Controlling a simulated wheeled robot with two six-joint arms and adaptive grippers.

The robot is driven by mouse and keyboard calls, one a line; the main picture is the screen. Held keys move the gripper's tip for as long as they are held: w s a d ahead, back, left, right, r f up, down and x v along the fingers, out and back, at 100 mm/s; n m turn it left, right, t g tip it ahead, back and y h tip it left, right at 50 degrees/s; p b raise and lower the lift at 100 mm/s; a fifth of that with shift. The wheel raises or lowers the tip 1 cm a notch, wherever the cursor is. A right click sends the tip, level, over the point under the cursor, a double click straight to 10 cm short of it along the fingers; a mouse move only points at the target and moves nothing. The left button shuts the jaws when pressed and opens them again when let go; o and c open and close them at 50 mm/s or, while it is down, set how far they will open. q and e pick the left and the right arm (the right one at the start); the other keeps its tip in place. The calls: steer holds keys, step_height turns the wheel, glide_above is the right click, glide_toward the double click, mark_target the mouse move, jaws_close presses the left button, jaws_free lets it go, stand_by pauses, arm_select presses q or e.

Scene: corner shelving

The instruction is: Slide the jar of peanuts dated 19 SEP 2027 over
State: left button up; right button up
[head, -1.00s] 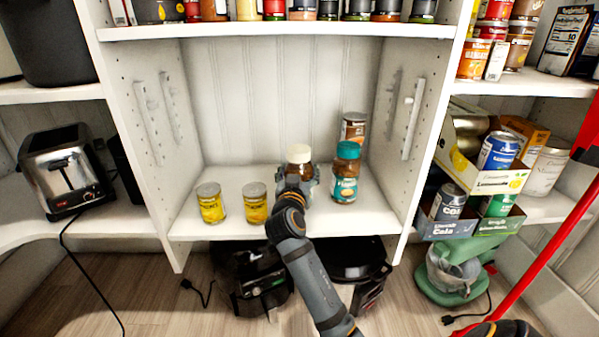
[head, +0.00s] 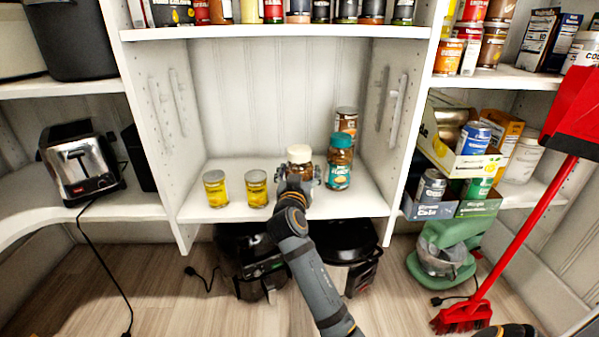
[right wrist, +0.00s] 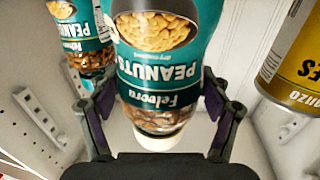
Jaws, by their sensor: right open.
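A peanut jar with a white lid (head: 299,155) stands upright on the middle shelf. In the right wrist view this jar (right wrist: 155,75) appears upside down, with a teal PEANUTS label. My right gripper (head: 298,178) is open, its fingers on either side of the white-lidded jar; I cannot tell whether they touch it. The gripper also shows in the right wrist view (right wrist: 160,112). A second jar with a teal lid (head: 338,165) stands just to its right, and its PEANUTS label shows in the wrist view (right wrist: 82,30). No date is readable on either jar. My left gripper is not in view.
Two yellow cans (head: 256,190) stand left of the jar, one close to it; one shows in the wrist view (right wrist: 292,62). A brown-labelled container (head: 346,119) stands behind the teal-lidded jar. The shelf's side wall (head: 385,120) bounds the right; the shelf behind is clear.

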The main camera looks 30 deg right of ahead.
mark_target(299, 148)
steer(key=shift+o, duration=1.2)
step_height(299, 148, up, 10)
steer(key=shift+r, duration=0.1)
steer(key=shift+f, duration=0.2)
